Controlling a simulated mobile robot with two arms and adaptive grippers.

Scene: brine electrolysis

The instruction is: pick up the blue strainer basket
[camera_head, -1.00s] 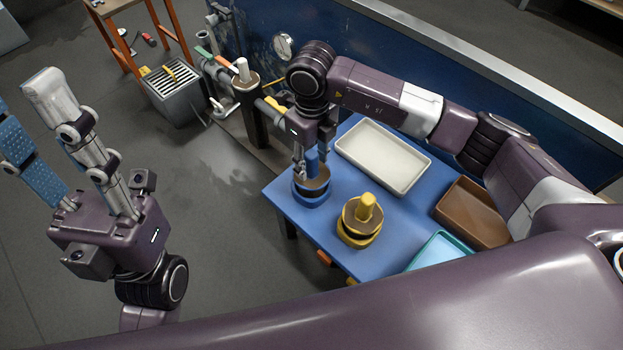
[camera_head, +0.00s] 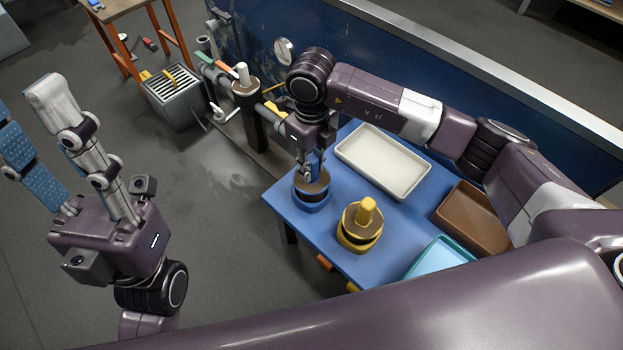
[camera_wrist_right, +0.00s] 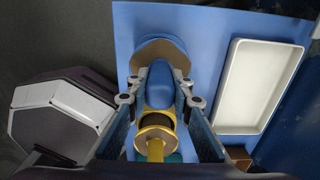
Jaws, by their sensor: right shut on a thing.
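The blue strainer basket (camera_head: 322,187) has a brown top and an upright blue handle. It sits on a blue ring base at the left corner of the blue table (camera_head: 285,198). My right gripper (camera_head: 312,165) points down over it and is shut on the handle. In the right wrist view the handle (camera_wrist_right: 159,84) lies between both fingers, with the basket's brown and blue rim (camera_wrist_right: 178,50) beyond. The fingers partly hide the handle in the head view. My left gripper (camera_head: 28,112) is open and empty at the left, away from the table.
A yellow basket (camera_head: 365,210) with a yellow handle stands close by to the right. A white tray (camera_head: 425,178), a brown tray (camera_head: 452,207) and a teal tray (camera_head: 427,262) lie farther right. Pipes and a dark post (camera_head: 252,115) stand left of my right wrist.

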